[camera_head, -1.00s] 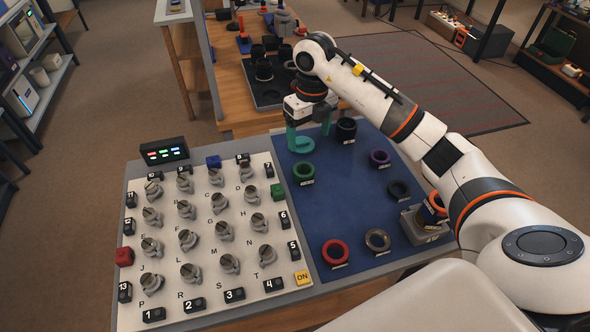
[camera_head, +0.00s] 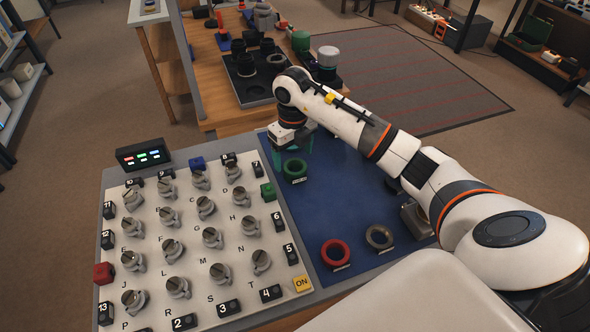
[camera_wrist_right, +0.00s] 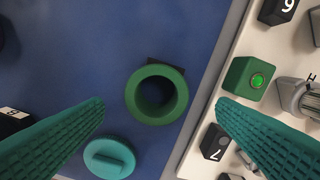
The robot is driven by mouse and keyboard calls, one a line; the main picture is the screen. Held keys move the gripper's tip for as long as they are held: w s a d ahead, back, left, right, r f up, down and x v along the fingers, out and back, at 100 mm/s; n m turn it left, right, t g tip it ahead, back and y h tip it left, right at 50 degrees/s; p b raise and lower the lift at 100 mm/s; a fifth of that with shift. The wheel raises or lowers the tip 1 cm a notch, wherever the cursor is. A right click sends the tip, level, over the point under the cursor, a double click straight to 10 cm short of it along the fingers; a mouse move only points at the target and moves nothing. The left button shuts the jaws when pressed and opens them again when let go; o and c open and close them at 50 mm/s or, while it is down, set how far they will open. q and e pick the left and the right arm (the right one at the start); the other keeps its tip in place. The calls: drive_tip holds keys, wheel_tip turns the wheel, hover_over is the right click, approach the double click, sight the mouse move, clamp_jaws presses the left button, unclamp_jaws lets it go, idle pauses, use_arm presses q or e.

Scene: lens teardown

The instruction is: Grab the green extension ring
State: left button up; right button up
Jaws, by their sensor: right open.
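The green extension ring (camera_head: 295,179) lies on the blue mat (camera_head: 330,205), near the edge beside the switch panel. It also shows in the right wrist view (camera_wrist_right: 134,100), with its hole facing the camera. My right gripper (camera_head: 293,152) is open and empty, just behind the ring in the head view. In the right wrist view its two teal fingers (camera_wrist_right: 160,106) are spread wide, with the ring between and beyond their tips, apparently untouched. My left gripper is not in view.
A teal disc with a raised bar (camera_wrist_right: 109,160) lies near the ring. A red ring (camera_head: 335,262) and a brown-grey ring (camera_head: 379,246) sit at the front of the mat. The white panel (camera_head: 190,300) with knobs and a green button block (camera_wrist_right: 247,78) borders the mat.

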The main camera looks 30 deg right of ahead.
sight(296, 166)
drive_tip(key=f, duration=0.2)
drive_tip(key=f+p, duration=0.1)
drive_tip(key=f, duration=0.1)
drive_tip(key=shift+s+d+f, duration=0.1)
drive_tip(key=shift+s+d, duration=0.05)
drive_tip(key=shift+s, duration=0.15)
drive_tip(key=shift+w+f, duration=0.1)
drive_tip(key=shift+f, duration=0.5)
drive_tip(key=c, duration=1.1)
